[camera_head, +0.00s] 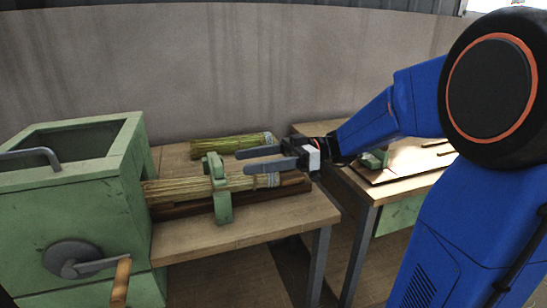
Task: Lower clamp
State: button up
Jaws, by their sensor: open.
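A green clamp (218,187) stands upright on the wooden table, around a bundle of broom straw (180,191) that runs from the green machine to the right. The bundle's right end has a pale binding. My gripper (262,157) is open, with its two fingers pointing left. In the picture it sits just right of the clamp's upper part, over the bundle's right end. I cannot tell whether the fingers touch the clamp or the straw.
A green machine (128,160) with a crank and wooden handle (121,283) stands at the left. A second straw bundle (222,147) lies behind the clamp. A second table (405,176) stands at the right, past a gap. The front of the wooden table (255,220) is clear.

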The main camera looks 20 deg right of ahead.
jog(key=shift+d, duration=2.65)
jog(key=shift+c, duration=0.3)
jog(key=c, duration=0.5)
jog(key=shift+a+r+g, duration=0.1)
jog(key=shift+a+g, duration=0.2)
jog(key=c, duration=0.5)
jog(key=a+g+h, duration=0.1)
jog(key=h, duration=0.1)
jog(key=a+r+m+g+h, duration=0.1)
jog(key=a+g, duration=0.1)
jog(key=a+r+m+g+h, duration=0.1)
jog(key=a+g+h, duration=0.1)
jog(key=shift+s+r+h, duration=0.1)
jog(key=shift+s+h, duration=0.2)
grip_shut()
jog(key=m+t+h, duration=0.4)
jog(key=m+h, duration=0.8)
jog(key=m, duration=0.3)
send_near(216, 161)
jog(key=f, duration=0.4)
jog(key=s+f, duration=0.1)
jog(key=f, duration=0.1)
jog(key=shift+a+f, duration=0.2)
